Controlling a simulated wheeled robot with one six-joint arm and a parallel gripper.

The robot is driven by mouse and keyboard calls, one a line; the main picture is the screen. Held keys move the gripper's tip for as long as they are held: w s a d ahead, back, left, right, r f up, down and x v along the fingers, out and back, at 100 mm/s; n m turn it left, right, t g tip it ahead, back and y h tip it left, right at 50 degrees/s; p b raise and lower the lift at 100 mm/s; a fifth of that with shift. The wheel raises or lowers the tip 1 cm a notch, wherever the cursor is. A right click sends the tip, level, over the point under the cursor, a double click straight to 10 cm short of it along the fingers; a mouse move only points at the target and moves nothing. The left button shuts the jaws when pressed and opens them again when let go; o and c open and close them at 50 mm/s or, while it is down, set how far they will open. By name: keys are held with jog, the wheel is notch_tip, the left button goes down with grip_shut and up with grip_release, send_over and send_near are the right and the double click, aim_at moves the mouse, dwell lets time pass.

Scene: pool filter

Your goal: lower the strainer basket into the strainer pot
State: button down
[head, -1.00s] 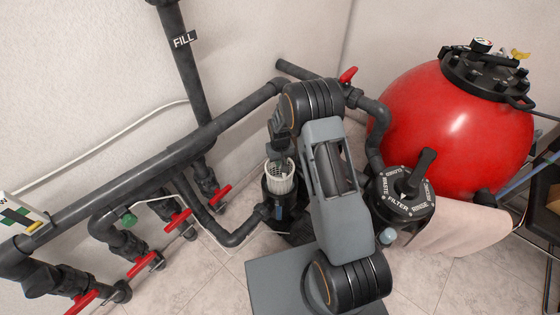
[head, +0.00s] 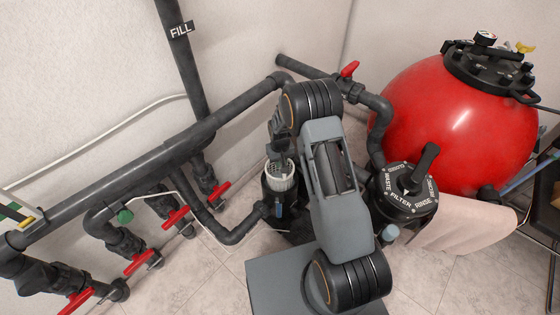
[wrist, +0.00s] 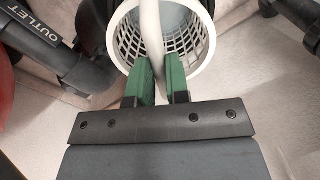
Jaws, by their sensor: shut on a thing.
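The white strainer basket (head: 285,183) shows in the head view at the mouth of the dark strainer pot (head: 278,212). Its lower part is hidden by the pot, and its upper part stands above the rim. In the wrist view the basket (wrist: 198,42) is a white lattice cup with a pale curved handle (wrist: 151,40) across its opening. My gripper (wrist: 160,78) has green fingers shut on this handle, one on each side. In the head view my gripper is partly hidden by my arm. I cannot tell how deep the basket sits.
A dark pipe marked OUTLET (wrist: 45,45) runs beside the pot at left in the wrist view. Red-handled valves (head: 177,216) line the pipes at left. The multiport valve (head: 404,195) and red filter tank (head: 450,125) stand right of my arm.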

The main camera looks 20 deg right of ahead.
jog(key=shift+f+b, duration=4.65)
jog(key=shift+f, duration=2.15)
jog(key=shift+f+b, duration=0.8)
jog(key=shift+b, duration=0.05)
jog(key=shift+r, duration=0.1)
jog(key=c, duration=1)
grip_release()
jog(key=shift+r+p, duration=2.55)
jog(key=shift+r, duration=0.95)
